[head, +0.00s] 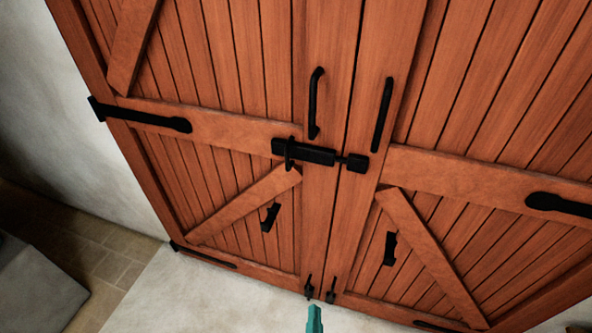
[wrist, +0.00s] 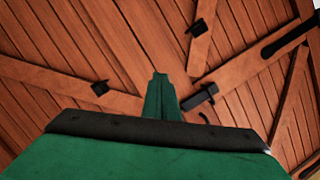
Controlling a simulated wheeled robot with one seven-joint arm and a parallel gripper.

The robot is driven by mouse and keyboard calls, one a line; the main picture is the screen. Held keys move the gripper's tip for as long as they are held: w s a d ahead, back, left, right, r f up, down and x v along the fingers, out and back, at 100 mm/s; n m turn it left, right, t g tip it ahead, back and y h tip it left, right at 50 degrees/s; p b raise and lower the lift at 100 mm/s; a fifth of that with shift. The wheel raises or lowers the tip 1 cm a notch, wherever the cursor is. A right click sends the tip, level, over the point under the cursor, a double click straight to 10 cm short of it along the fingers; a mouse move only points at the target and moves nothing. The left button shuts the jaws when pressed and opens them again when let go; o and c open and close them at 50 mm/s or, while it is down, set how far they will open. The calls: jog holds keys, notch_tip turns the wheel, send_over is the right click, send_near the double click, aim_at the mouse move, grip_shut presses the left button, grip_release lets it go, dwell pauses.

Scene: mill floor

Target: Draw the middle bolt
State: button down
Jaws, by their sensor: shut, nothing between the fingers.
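The middle bolt (head: 312,155) is black and lies level across the left leaf of a closed wooden double door. An upright handle (head: 290,153) stands near its left end. Its rod reaches right across the seam to a black keeper (head: 355,163) on the right leaf. My gripper (head: 314,312) is teal, shut and empty, below the bolt and apart from it in the head view. In the wrist view my shut fingers (wrist: 160,78) point at the planks. A black fitting (wrist: 200,97) shows right of them; I cannot tell which one it is.
Two black pull handles (head: 315,103) (head: 382,114) stand above the bolt. Small black fittings (head: 270,217) (head: 390,248) hang lower on each leaf, with two small bolts (head: 320,289) at the foot. Pale floor (head: 200,295) is clear; a grey block (head: 35,285) sits left.

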jog(key=w+d+r+m+t+y, duration=0.1)
jog(key=w+r+m+y, duration=0.4)
jog(key=w+r, duration=1.4)
jog(key=shift+d+r+m+t+y, duration=0.4)
jog(key=shift+r+m, duration=0.1)
jog(key=shift+m, duration=0.1)
jog(key=shift+w, duration=0.1)
jog(key=a+x, duration=0.2)
jog(key=x, duration=1)
jog(key=shift+a, duration=0.5)
jog(key=shift+d+f, duration=0.1)
